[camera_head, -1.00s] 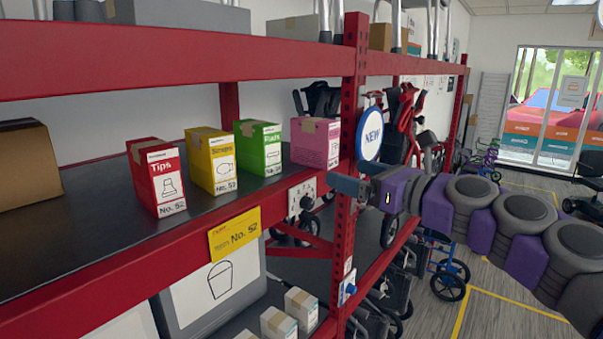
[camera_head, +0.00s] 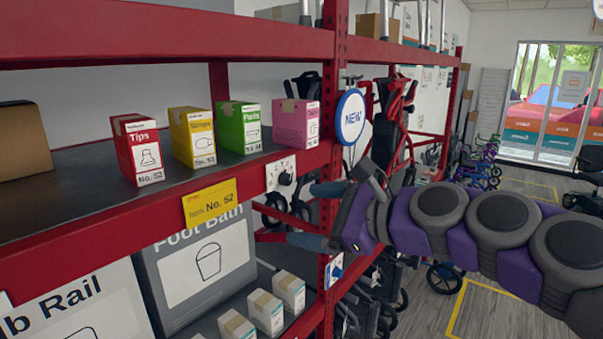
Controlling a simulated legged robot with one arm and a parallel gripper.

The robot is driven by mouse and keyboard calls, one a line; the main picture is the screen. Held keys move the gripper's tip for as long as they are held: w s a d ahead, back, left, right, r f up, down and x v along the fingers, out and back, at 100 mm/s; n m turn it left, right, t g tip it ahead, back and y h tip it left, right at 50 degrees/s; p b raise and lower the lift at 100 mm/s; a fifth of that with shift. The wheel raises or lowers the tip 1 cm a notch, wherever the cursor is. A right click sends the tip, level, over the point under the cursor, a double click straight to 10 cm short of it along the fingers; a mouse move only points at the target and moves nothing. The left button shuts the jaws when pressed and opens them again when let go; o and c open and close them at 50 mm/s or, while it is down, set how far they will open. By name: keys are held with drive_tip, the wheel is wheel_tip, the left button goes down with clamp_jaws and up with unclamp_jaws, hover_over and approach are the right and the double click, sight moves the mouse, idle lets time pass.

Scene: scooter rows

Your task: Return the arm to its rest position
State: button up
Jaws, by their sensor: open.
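My arm, purple and grey, reaches in from the right edge. My gripper (camera_head: 318,215) is at its left end, in front of the red rack post (camera_head: 331,160). Its two dark blue-grey fingers stand apart, one above the other, with nothing between them. The upper finger overlaps the post near a white socket panel (camera_head: 281,175). I cannot tell whether it touches the post.
Red, yellow, green and pink boxes (camera_head: 137,150) stand on the dark shelf (camera_head: 65,190), left of my gripper. A round NEW sign (camera_head: 351,117) hangs just above it. Below are a Foot Bath box (camera_head: 205,262) and small white boxes. Open floor (camera_head: 500,310) lies right.

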drive_tip(key=s+a+f+n+g+h+b, duration=0.1)
drive_tip(key=s+f+n+g+h+b, duration=0.2)
drive_tip(key=s+f+n+b, duration=0.75)
drive_tip(key=s+a+f+n+g+h+p, duration=0.1)
drive_tip(key=s+f+n+g+h, duration=0.25)
drive_tip(key=f, duration=1.45)
drive_tip(key=s+d+f+n+g+h+b, duration=0.2)
drive_tip(key=s+d+f+h+b, duration=0.1)
drive_tip(key=s+d+f, duration=0.4)
drive_tip(key=s+d+f+n+g+h+b, duration=0.2)
drive_tip(key=s+d+f+h+b, duration=0.1)
drive_tip(key=s+d+f, duration=0.4)
wheel_tip(320, 180, down, 5)
drive_tip(key=s+b, duration=0.1)
drive_tip(key=s, duration=0.1)
drive_tip(key=shift+s+r+n, duration=0.15)
drive_tip(key=shift+s+n, duration=0.15)
drive_tip(key=shift+n, duration=0.1)
drive_tip(key=shift+a, duration=0.15)
drive_tip(key=shift+a, duration=0.35)
